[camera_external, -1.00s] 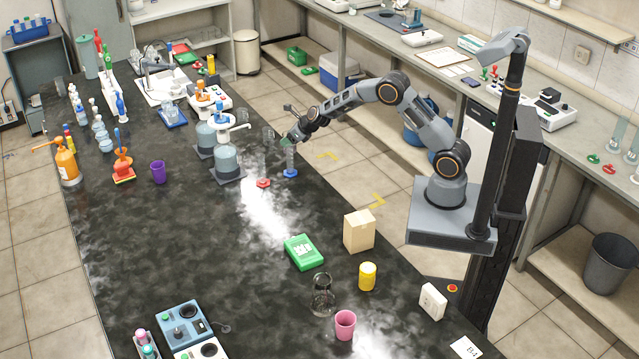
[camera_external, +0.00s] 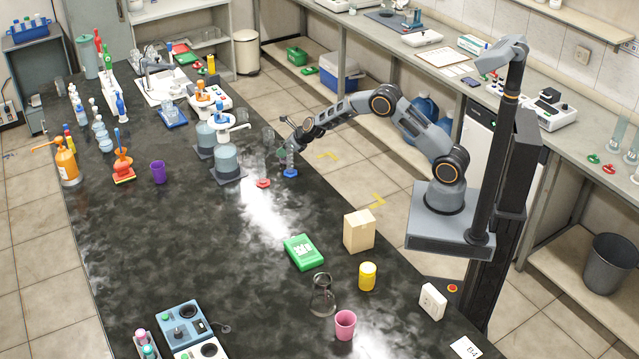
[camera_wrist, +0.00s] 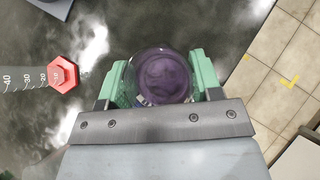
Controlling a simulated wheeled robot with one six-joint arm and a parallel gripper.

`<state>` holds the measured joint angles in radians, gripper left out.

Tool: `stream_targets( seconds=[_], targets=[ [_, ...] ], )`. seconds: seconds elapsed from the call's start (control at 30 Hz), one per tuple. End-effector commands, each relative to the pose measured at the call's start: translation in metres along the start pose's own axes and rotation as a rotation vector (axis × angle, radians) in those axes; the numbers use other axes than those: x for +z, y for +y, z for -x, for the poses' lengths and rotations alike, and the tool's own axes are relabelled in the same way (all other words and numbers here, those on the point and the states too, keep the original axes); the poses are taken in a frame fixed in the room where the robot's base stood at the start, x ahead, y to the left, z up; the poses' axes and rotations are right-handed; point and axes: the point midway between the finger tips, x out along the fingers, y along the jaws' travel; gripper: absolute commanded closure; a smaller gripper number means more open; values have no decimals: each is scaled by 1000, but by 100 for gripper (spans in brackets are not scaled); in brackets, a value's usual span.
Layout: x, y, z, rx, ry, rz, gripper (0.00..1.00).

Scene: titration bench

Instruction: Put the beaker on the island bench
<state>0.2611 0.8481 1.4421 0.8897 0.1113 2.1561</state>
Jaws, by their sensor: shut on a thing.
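In the wrist view my gripper (camera_wrist: 163,88) has its green fingers closed on the two sides of a round clear glass vessel, the beaker (camera_wrist: 163,72). I look down on it; its inside looks dark purple-grey. In the external view my gripper (camera_external: 284,149) is at the right edge of the black island bench (camera_external: 190,255), by the blue-based cylinder (camera_external: 290,173). The beaker is hard to make out there, and I cannot tell whether its bottom touches the bench.
A red-based graduated cylinder (camera_external: 263,183) stands close by; its red base (camera_wrist: 63,75) shows left in the wrist view. Glass bottles on dark bases (camera_external: 227,160) stand further left. A green box (camera_external: 303,252) and cardboard box (camera_external: 359,231) stand nearer. The bench middle is clear.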

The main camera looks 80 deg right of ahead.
Motion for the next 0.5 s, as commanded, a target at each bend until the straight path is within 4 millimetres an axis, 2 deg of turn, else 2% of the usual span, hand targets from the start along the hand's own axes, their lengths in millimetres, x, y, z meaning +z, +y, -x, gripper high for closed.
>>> stream_targets(
  seconds=[0.17,0.2,0.27,0.5],
  targets=[
    [-3,0,-3,0,-1,-1,68],
    [-3,0,-3,0,0,-1,38],
    [-3,0,-2,0,0,-1,32],
    [-2,0,-2,0,0,0,31]
  ],
)
